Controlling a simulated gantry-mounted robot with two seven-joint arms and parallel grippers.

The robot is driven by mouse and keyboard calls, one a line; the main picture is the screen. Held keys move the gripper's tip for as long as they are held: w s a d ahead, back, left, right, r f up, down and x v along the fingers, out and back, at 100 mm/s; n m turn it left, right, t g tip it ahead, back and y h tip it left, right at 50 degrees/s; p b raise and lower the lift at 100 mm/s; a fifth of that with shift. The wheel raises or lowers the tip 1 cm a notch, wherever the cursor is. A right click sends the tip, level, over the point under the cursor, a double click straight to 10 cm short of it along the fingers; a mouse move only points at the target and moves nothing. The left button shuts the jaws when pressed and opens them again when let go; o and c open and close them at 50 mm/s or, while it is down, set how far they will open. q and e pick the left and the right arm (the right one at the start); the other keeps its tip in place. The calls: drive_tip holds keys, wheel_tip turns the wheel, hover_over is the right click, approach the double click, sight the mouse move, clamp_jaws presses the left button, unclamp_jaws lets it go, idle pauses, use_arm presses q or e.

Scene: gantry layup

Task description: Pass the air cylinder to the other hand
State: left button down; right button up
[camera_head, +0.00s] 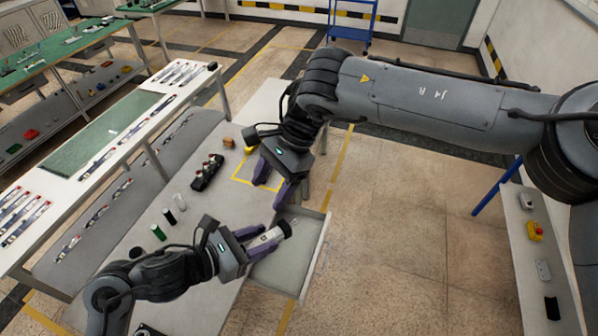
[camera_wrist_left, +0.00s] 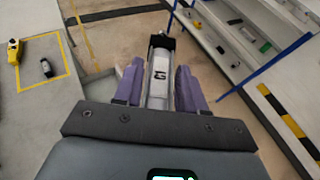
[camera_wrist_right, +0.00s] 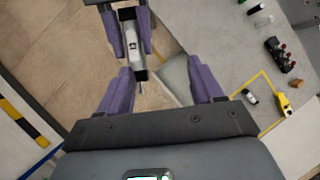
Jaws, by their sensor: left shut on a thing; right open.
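The air cylinder (camera_head: 268,238) is a silver-white barrel with a dark end cap. My left gripper (camera_head: 254,243) is shut on it and holds it over the open drawer. The left wrist view shows the cylinder (camera_wrist_left: 159,78) between the purple fingers, dark end pointing away. My right gripper (camera_head: 283,190) is open and empty, a little above and apart from the cylinder in the head view. In the right wrist view, the cylinder (camera_wrist_right: 132,45) lies ahead, its thin rod end pointing toward the left finger of my right gripper (camera_wrist_right: 163,82).
An open grey drawer (camera_head: 308,262) sits below the grippers. On the bench lie a black block with knobs (camera_head: 206,172), small green (camera_head: 158,232), black (camera_head: 169,216) and white (camera_head: 181,202) cylinders, and a yellow-outlined square (camera_head: 238,180). A white rack table (camera_head: 130,133) stands at left.

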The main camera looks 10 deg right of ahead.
drive_tip(key=h, duration=0.1)
approach(282, 220)
wheel_tip(282, 220, up, 2)
drive_tip(key=x, duration=1.1)
drive_tip(key=shift+w+d+f, duration=0.1)
drive_tip(key=shift+d+f, duration=0.15)
drive_tip(key=shift+d, duration=0.05)
clamp_jaws()
drive_tip(key=shift+w, duration=0.1)
idle(0.9)
unclamp_jaws()
drive_tip(key=shift+d+r, duration=0.1)
drive_tip(key=shift+r, duration=0.05)
